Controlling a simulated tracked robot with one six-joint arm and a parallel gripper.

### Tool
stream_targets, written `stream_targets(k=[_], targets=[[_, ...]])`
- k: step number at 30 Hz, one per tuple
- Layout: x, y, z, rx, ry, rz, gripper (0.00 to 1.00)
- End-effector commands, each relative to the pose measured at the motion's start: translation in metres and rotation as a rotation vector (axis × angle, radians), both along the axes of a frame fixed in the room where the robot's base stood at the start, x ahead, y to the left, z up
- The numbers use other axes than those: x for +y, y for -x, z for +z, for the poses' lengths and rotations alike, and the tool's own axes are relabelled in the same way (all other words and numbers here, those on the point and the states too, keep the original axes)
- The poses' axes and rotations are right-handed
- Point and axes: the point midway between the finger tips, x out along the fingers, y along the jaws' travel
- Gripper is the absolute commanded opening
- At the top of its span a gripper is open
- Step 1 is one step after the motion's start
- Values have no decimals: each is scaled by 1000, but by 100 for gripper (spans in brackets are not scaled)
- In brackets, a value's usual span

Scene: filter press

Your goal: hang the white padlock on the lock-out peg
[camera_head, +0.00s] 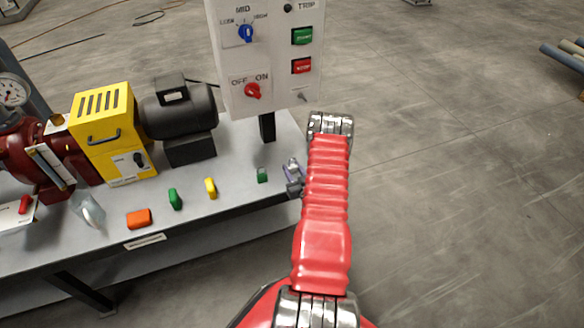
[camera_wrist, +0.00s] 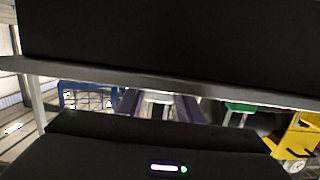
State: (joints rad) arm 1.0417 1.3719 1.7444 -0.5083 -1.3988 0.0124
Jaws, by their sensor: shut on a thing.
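My gripper (camera_head: 293,175) is low at the right end of the grey bench, left of my red arm, and partly hidden by it. In the wrist view its two dark fingers (camera_wrist: 158,106) are shut on the white padlock (camera_wrist: 157,97), of which only a small pale part shows between them. In the head view I cannot make out the padlock. A small grey peg (camera_head: 302,97), seemingly the lock-out peg, sticks out of the control panel (camera_head: 268,70) below the red button. My gripper is below the panel, apart from the peg.
A green padlock (camera_head: 262,175) stands on the bench (camera_head: 240,205) just left of my gripper. Yellow (camera_head: 211,188), green (camera_head: 175,199) and orange (camera_head: 139,218) items lie further left. A black motor (camera_head: 180,108) and yellow guard (camera_head: 112,135) stand behind. Floor right of my arm is clear.

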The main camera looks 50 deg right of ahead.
Motion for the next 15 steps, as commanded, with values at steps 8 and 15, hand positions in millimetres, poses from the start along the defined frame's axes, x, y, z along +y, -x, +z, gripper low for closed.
stream_targets(k=[8, 15], targets=[[0, 1, 1, 0, 0, 0, 15], [5, 9, 7, 0, -1, -1, 15]])
